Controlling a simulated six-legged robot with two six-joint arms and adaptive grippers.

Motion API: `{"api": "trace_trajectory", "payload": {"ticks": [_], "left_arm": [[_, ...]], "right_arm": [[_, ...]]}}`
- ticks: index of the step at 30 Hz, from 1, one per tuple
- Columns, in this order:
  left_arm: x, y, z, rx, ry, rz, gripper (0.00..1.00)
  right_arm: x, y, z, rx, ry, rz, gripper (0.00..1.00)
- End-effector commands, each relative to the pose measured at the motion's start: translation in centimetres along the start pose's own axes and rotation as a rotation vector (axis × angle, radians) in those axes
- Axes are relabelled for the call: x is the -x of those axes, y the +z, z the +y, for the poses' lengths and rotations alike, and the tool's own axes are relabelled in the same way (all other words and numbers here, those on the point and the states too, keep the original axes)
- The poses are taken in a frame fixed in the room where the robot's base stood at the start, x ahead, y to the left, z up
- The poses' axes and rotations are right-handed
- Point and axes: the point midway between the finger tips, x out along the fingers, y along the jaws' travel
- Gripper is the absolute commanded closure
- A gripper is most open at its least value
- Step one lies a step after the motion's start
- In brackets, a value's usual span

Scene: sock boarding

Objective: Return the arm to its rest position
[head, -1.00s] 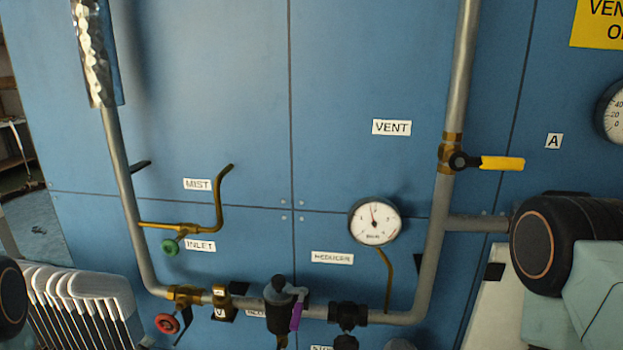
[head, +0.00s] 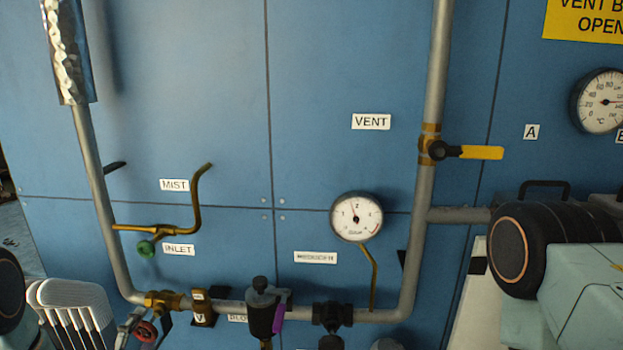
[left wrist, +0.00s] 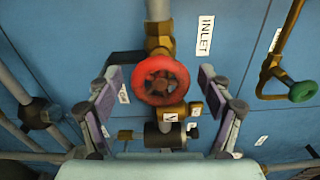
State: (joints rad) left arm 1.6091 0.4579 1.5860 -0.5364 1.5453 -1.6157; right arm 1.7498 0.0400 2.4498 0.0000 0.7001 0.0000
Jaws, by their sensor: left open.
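My left gripper (head: 133,326) shows partly at the lower left of the head view, beside the red handwheel (head: 147,332). In the left wrist view its fingers (left wrist: 162,85) are spread apart, one on each side of the red handwheel (left wrist: 161,80), with clear gaps and nothing held. How far the fingertips are from the wheel in depth I cannot tell. The dark round joint and pale green link of my right arm show at the right edge of the head view; its gripper is out of frame.
A pale ribbed object (head: 70,310) stands at lower left. Space before the upper panel is clear.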

Motion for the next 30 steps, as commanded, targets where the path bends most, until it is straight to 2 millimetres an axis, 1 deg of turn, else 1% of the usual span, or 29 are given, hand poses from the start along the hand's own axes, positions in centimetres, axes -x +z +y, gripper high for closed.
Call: {"api": "trace_trajectory", "payload": {"ticks": [1,30], "left_arm": [[0.0,0.0,0.3,0.045,-0.001,-0.001,0.2],[0.0,-0.1,0.5,0.947,-0.002,0.0,0.2]], "right_arm": [[-0.7,0.0,0.0,0.0,0.0,0.0,0.6],[-7.1,0.0,0.1,0.0,0.0,0.0,0.6]]}}
